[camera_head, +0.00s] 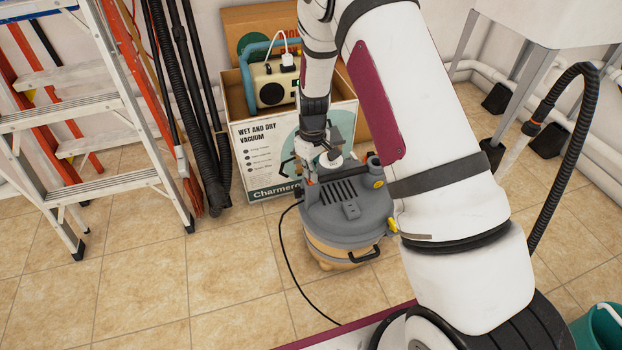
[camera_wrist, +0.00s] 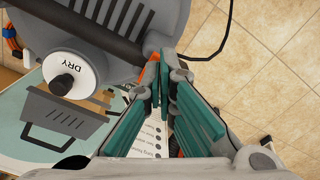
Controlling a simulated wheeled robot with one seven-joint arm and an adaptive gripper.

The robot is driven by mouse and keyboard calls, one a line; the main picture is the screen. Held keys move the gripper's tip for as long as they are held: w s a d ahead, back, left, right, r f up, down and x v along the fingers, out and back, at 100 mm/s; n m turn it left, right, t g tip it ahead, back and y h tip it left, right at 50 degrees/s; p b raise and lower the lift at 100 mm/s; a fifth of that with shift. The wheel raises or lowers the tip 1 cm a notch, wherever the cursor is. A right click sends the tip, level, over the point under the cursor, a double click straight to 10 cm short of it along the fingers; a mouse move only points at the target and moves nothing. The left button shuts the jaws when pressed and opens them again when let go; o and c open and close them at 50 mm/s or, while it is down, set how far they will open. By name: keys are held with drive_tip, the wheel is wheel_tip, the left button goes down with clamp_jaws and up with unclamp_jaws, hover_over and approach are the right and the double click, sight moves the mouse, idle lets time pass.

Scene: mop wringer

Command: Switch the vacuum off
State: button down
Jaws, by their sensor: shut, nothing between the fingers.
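The vacuum (camera_head: 345,222), with a grey lid and a tan lower body, stands on the tiles in front of its box. My gripper (camera_head: 311,176) is over the far left part of the lid, partly hidden by my arm. In the wrist view, my gripper (camera_wrist: 160,82) has its teal-padded fingers together and empty, beside the rim of the vacuum's grey lid (camera_wrist: 105,18). A white dial marked DRY (camera_wrist: 76,72) with a dark round knob shows left of the fingers. A small orange patch shows by the fingertips; I cannot tell what it is. Contact is unclear.
The wet and dry vacuum box (camera_head: 262,165) holds a cream device (camera_head: 272,85) with a white plug. Left stand a stepladder (camera_head: 92,112) and black tubes. A black cable runs over the floor. A hose and a sink are at right. Floor at front left is clear.

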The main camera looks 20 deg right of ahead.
drive_tip(key=shift+f+b, duration=0.35)
drive_tip(key=shift+f, duration=0.2)
idle(0.5)
drive_tip(key=shift+r+p, duration=2.4)
drive_tip(key=shift+r, duration=1.15)
